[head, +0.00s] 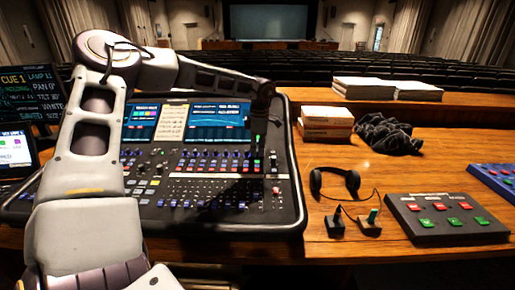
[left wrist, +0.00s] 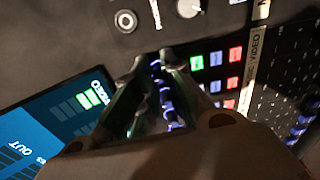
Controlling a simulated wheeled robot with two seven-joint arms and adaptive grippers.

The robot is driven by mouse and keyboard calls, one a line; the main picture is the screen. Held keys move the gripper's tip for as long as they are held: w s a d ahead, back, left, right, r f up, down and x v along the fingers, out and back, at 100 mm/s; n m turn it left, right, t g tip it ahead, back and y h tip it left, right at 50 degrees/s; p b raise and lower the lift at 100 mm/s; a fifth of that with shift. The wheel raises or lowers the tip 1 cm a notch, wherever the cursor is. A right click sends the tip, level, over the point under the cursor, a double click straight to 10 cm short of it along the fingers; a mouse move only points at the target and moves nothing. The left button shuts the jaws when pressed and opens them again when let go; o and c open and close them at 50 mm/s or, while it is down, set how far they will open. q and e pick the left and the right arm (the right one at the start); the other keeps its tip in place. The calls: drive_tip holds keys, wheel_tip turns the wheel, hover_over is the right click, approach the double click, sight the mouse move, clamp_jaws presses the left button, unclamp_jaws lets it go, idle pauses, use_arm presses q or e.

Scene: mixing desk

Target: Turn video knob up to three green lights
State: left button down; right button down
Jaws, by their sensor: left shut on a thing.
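The mixing desk (head: 170,208) fills the left half of the head view, with rows of knobs, coloured buttons and screens. My left gripper (head: 260,150) reaches down onto its right part. In the left wrist view my left gripper (left wrist: 165,62) has its fingers close together, shut on a small knob that they mostly hide. I take it for the video knob. A white strip (left wrist: 252,65) with the word VIDEO lies to the right of the fingers. My right gripper is not in view.
Right of the desk are book stacks (head: 325,122), a dark crumpled pile (head: 388,135), headphones (head: 335,180), two small switch boxes (head: 337,226) and a grey button box (head: 445,215). A blue box (head: 493,178) stands at the right edge. Bare wood lies between them.

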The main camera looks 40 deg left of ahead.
use_arm(q)
drive_tip(key=shift+m, duration=0.8)
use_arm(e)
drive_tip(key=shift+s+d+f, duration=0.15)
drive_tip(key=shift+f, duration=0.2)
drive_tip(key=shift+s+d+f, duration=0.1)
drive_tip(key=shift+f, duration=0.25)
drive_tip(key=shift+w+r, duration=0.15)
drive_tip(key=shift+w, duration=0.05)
use_arm(q)
drive_tip(key=c, duration=1.4)
unclamp_jaws()
drive_tip(key=shift+c, duration=0.2)
wheel_tip(320, 180, up, 12)
drive_tip(key=d, duration=0.1)
drive_tip(key=shift+s, duration=0.15)
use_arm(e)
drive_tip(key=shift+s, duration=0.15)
use_arm(q)
drive_tip(key=shift+r+p, duration=0.15)
drive_tip(key=shift+p, duration=0.15)
